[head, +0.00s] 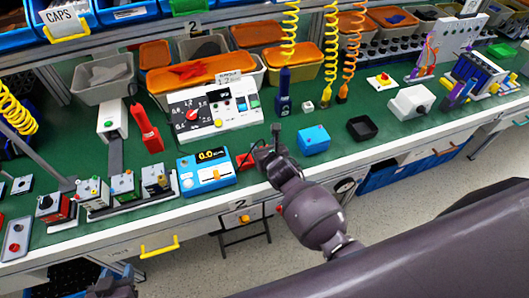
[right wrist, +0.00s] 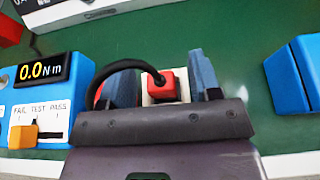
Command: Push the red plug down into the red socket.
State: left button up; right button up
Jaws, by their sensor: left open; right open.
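The red plug (right wrist: 162,86) is a small red block with a black cable arching left from its top. In the right wrist view it stands over a white base (right wrist: 153,74), between my right gripper's two fingers. My right gripper (right wrist: 164,80) is open, with a finger on each side of the plug. In the head view the same gripper (head: 268,143) is low over the bench and hides the plug. Another red part (head: 245,160) shows left of it. The red socket's opening is hidden, so how deep the plug sits cannot be told. My left gripper (head: 110,289) is at the bottom left edge, away from the bench top.
A blue tester with a display (head: 206,170) stands just left of my right gripper. A blue box (head: 313,140) and a black tray (head: 362,128) stand to its right. A white control panel (head: 214,111) is behind. Green bench surface (head: 340,150) is free between the boxes.

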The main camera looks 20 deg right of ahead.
jog(key=c, duration=1)
